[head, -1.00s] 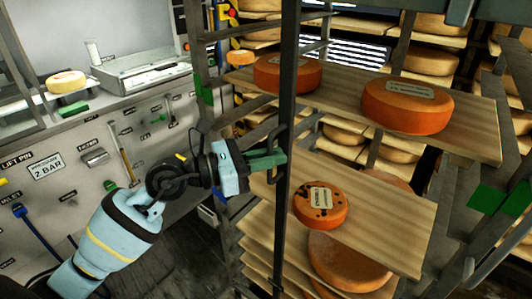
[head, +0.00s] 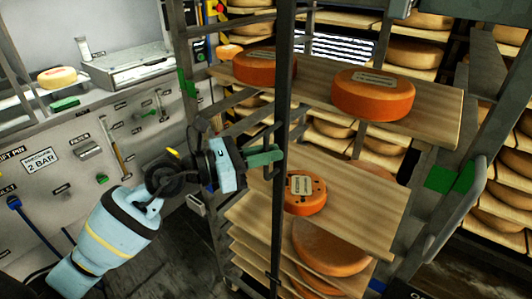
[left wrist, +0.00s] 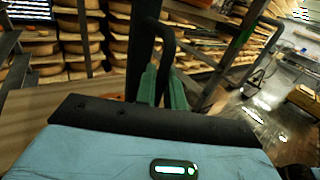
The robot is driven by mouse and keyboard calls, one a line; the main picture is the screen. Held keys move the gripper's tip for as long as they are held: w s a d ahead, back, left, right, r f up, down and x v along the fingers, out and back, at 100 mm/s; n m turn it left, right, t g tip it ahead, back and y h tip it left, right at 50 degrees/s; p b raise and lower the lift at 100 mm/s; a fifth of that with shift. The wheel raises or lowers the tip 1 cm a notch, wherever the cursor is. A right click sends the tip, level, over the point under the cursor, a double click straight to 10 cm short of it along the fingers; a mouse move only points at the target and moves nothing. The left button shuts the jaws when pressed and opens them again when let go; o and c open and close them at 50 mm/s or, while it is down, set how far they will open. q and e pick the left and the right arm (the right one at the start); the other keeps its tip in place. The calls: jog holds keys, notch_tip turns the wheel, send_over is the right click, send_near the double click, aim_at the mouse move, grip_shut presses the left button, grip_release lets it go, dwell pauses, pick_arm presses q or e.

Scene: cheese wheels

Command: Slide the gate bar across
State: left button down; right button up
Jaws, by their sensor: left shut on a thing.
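The gate bar (head: 281,215) is a dark upright bar standing in front of the cheese rack in the head view. A dark loop handle (head: 270,138) sticks out from its left side and also shows in the left wrist view (left wrist: 166,32). My left gripper (head: 265,157) comes in from the left with its green fingers shut on this handle. The green fingers also show close together in the left wrist view (left wrist: 160,86); the exact contact is partly hidden. My right gripper is not in view.
Orange cheese wheels (head: 373,93) sit on the upper wooden board. A spotted cheese (head: 306,194) lies on the lower board, its left edge hidden by the bar. A wall panel (head: 60,150) with hanging tools stands at left. Dark floor shows below my left arm.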

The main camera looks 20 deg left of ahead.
pick_arm(q)
jog(key=shift+s+d, duration=0.15)
jog(key=shift+d, duration=0.05)
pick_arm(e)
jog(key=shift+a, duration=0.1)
pick_arm(q)
jog(key=c, duration=1.8)
grip_release()
jog(key=shift+o, duration=1)
jog(key=shift+d, duration=0.15)
